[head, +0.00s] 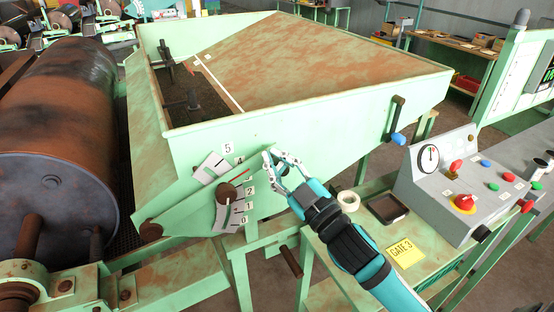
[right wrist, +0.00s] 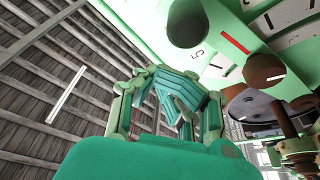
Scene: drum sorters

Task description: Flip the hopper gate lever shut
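The green hopper (head: 300,125) has a numbered scale plate (head: 213,166) on its front, marked 0 to 5, with a red mark near 3. A round brown knob (head: 226,193) sticks out in front of the scale; whether it is the gate lever's grip I cannot tell. A black lever with a blue grip (head: 397,138) is on the hopper's right front. My right gripper (head: 274,156) is open and empty, just right of the scale. In the right wrist view, the scale (right wrist: 228,45) and a brown knob (right wrist: 264,70) lie beyond the fingers. My left gripper is out of view.
A rusty drum (head: 55,140) fills the left. On the green bench below my right arm are a tape roll (head: 348,201), a dark tray (head: 387,208) and a yellow GATE 3 sign (head: 404,253). A grey control box (head: 445,185) stands right.

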